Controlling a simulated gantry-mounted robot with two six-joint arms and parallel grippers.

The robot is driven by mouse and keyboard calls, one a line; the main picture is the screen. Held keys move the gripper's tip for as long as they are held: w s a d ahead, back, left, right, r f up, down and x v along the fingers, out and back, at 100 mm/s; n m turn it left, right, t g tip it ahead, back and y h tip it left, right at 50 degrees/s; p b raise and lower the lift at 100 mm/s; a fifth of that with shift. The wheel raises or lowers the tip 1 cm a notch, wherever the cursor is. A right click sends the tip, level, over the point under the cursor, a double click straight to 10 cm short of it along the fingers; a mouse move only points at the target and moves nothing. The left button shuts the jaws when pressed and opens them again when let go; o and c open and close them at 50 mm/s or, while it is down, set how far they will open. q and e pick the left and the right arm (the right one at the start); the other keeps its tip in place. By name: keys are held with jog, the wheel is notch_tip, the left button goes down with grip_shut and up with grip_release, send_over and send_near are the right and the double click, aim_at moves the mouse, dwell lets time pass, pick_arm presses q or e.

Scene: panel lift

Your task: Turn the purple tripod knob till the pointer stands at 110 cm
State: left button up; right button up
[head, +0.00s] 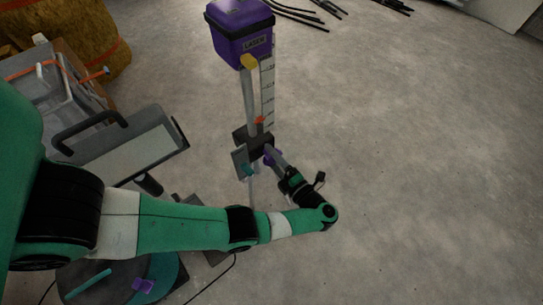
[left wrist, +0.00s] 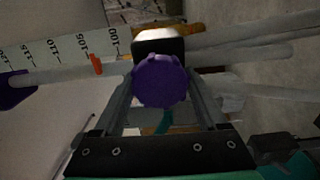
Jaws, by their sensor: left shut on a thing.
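The purple tripod knob (left wrist: 161,80) sits between the two fingers of my left gripper (left wrist: 158,88), which is shut on it. In the head view the left gripper (head: 274,155) reaches the dark carriage (head: 256,141) on the tripod column from the right, and only a bit of the purple knob shows. The pointer also shows in the head view (head: 260,120). My right gripper is not in view.
A teal part (head: 248,169) is on the carriage. At left stand a grey case (head: 130,150) and an orange-strapped crate (head: 60,70). The concrete floor at right is clear.

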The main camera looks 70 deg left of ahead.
pick_arm(q)
jog(key=m, duration=0.4)
jog(key=shift+r+m+p, duration=0.15)
jog(key=shift+m+p, duration=0.15)
jog(key=m, duration=0.4)
jog(key=shift+w+r+m+p, duration=0.1)
jog(key=shift+m+p, duration=0.2)
jog(key=shift+p, duration=0.05)
jog(key=m, duration=0.3)
jog(key=shift+m, duration=0.3)
jog(key=m+p, duration=0.1)
jog(key=m, duration=0.7)
jog(key=shift+w, duration=0.1)
jog(key=m, duration=0.4)
jog(key=shift+m, duration=0.3)
jog(key=m, duration=0.4)
jog(key=shift+w+a+m, duration=0.1)
jog(key=shift+m, duration=2.4)
